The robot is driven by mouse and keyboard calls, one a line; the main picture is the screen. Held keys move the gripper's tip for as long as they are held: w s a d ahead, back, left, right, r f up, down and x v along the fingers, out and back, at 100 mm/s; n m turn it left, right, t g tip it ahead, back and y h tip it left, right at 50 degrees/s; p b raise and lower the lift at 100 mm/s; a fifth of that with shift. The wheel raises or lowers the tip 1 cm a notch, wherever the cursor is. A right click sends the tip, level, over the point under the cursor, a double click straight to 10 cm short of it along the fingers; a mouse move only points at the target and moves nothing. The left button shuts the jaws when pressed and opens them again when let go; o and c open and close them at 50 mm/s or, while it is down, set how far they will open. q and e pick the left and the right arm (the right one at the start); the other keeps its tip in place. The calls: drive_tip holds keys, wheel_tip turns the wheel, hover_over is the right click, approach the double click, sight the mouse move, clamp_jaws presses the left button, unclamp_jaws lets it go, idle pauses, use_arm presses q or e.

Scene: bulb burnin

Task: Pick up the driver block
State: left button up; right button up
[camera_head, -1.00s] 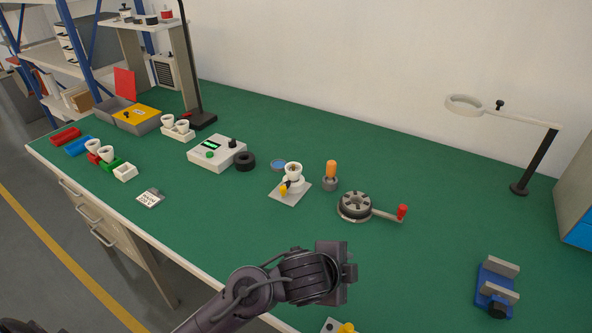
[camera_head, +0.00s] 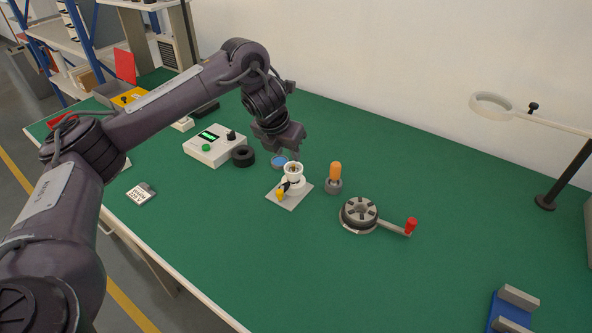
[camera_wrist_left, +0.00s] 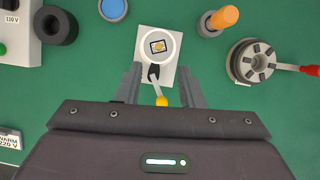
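A white cup (camera_head: 293,170) stands on a pale square plate (camera_head: 287,203), with a black clamp lever with a yellow tip (camera_head: 280,194) beside it. In the left wrist view, a small dark-edged square block with a yellowish middle (camera_wrist_left: 158,46) shows inside the cup's ring; it looks like the driver block, but I cannot be sure. My left gripper (camera_head: 298,148) hangs above and just behind the cup in the head view. Its two fingers (camera_wrist_left: 158,76) are apart and empty in the wrist view, framing the lever and the plate's near part. My right gripper is not in view.
An orange-handled tool (camera_head: 335,172) stands in a grey holder right of the plate. A round slotted fixture (camera_head: 359,213) with a red-knobbed crank is further right. A black ring (camera_head: 243,156), a blue disc (camera_head: 280,161) and a tester box (camera_head: 214,147) are left.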

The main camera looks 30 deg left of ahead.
sight(293, 168)
use_arm(q)
drive_tip(key=x, duration=0.7)
drive_tip(key=shift+w+a, duration=0.1)
drive_tip(key=shift+w, duration=0.05)
drive_tip(key=shift+s+f, duration=0.2)
drive_tip(key=shift+f, duration=0.1)
drive_tip(key=c, duration=0.7)
drive_tip(key=shift+w, duration=0.1)
clamp_jaws()
